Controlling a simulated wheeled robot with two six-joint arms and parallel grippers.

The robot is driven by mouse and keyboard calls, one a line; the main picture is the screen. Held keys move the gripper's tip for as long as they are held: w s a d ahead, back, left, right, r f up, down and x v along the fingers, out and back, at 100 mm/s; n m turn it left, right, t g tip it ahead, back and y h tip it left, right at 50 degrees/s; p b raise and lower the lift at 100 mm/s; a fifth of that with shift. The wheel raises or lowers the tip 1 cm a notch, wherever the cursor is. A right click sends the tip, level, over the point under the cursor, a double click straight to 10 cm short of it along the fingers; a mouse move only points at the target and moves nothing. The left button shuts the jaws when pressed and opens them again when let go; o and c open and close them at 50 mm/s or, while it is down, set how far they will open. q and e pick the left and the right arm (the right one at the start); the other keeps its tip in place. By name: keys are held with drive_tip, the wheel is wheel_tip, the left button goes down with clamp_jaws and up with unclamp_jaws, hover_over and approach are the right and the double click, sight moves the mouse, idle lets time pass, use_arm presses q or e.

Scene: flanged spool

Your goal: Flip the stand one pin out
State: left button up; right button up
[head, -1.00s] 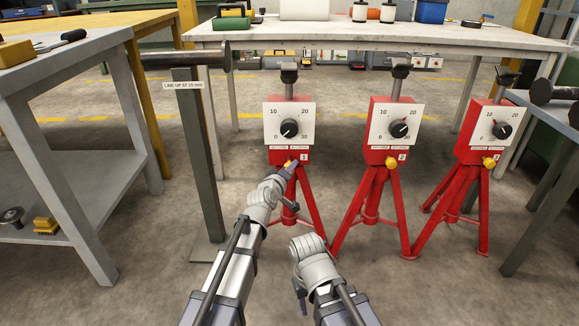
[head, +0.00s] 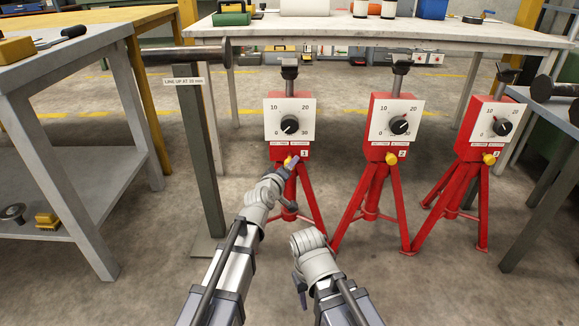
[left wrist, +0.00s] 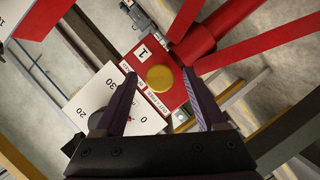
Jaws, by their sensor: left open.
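Three red tripod stands face me, each with a white dial plate and a yellow knob-headed pin. Stand one (head: 278,177) is the left one, labelled 1. Its yellow pin (head: 287,160) is partly hidden by my left gripper (head: 294,163). In the left wrist view the pin's round head (left wrist: 160,78) shows between the open fingers of my left gripper (left wrist: 160,88), with gaps on both sides. I cannot tell how deep the fingers reach past it. My right gripper (head: 301,291) hangs low at the front, clear of the stands; its jaws are too small to read.
Stand two (head: 379,177) and stand three (head: 474,180) stand to the right. A grey post (head: 199,150) with a "line up" label carries a dark flanged spool end (head: 185,57) at the left. Workbenches flank both sides; a white-topped table (head: 330,34) is behind.

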use_arm(q)
drive_tip(key=p+v, duration=0.1)
drive_tip(key=v, duration=0.5)
drive_tip(key=s+d+f+m+g+p, duration=0.1)
drive_tip(key=s+d+m+g+p, duration=0.3)
drive_tip(key=s+m+g+p, duration=0.5)
drive_tip(key=s+a+r+m+g+y+p, duration=0.1)
drive_tip(key=s+a+r+g+y+p, duration=0.25)
drive_tip(key=s, duration=0.65)
drive_tip(key=s+a+m+g+y+p, duration=0.2)
drive_tip(key=s+a+y+p, duration=0.15)
drive_tip(key=s+p, duration=0.5)
wheel_tip(320, 180, up, 36)
drive_tip(key=s+h+p, duration=0.1)
drive_tip(key=p, duration=3.4)
drive_tip(key=shift+a+r+n, duration=0.2)
drive_tip(key=shift+a+n, duration=0.1)
